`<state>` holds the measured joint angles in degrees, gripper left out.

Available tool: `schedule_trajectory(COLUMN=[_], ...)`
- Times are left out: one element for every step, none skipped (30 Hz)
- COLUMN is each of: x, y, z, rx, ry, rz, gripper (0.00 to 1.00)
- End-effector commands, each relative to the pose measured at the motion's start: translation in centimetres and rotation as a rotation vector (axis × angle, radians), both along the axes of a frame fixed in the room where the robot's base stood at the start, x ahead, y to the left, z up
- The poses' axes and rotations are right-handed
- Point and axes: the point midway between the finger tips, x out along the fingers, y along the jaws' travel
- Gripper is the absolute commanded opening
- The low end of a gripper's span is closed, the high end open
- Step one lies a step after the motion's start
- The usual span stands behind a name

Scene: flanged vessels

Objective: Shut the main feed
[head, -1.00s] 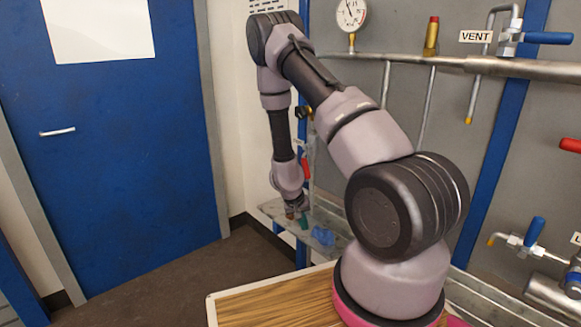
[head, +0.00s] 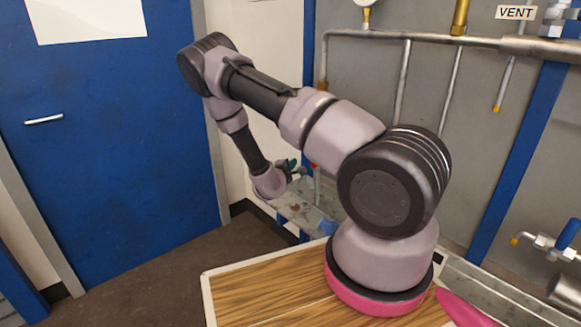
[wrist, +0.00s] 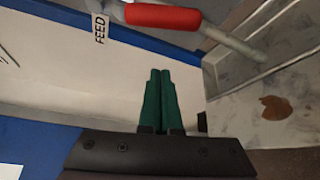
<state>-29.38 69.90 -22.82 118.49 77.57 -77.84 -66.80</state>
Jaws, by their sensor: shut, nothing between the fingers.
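In the wrist view, the red handle (wrist: 163,16) lies across the top edge, beside a white tag reading FEED (wrist: 99,28). A grey pipe (wrist: 235,40) runs diagonally from it to the right. My gripper (wrist: 160,75) has green fingers that are shut together and empty. The fingertips appear below the handle in the picture, apart from it. In the head view my gripper (head: 294,168) points right, towards the wall pipework, with a small red patch just beyond it. My arm hides most of the feed valve there.
A blue door (head: 115,130) stands at left. A VENT tag (head: 515,12) and a blue-handled valve (head: 567,236) are at right. The floor before the door is clear.

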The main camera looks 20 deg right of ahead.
Motion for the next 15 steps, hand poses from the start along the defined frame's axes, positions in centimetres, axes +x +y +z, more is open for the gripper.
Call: schedule_trajectory(x=[0.9,1.3,2.0,2.5,2.9,3.4,2.7,2.2,1.7,1.3,1.1,0.8,0.5,0.4,0.2], y=[-1.0,-1.4,-1.9,-2.3,-2.7,-3.2,-3.3,-3.5,-3.8,-4.0,-4.2,-4.3,-4.4,-4.5,-4.6], z=[-0.2,-0.3,-0.5,-0.6,-0.7,-0.8,-0.5,-0.3,-0.1,0.0,0.1,0.2,0.3,0.4,0.4], rx=[0.002,0.002,0.003,0.003,0.003,0.003,0.002,0.001,0.002,0.003,0.002,0.002,0.002,0.002,0.002], ry=[-0.002,-0.002,-0.001,-0.001,-0.002,-0.002,0.001,0.003,0.001,0.002,0.001,0.001,0.002,0.002,0.001], rz=[-0.005,-0.005,-0.004,-0.004,-0.005,-0.004,-0.004,-0.004,-0.003,-0.003,-0.003,-0.003,-0.002,-0.002,-0.001], gripper=[0.0,0.0,0.0,0.0,0.0,0.0,0.0,0.0,0.0,0.0,0.0,0.0,0.0,0.0,0.0])
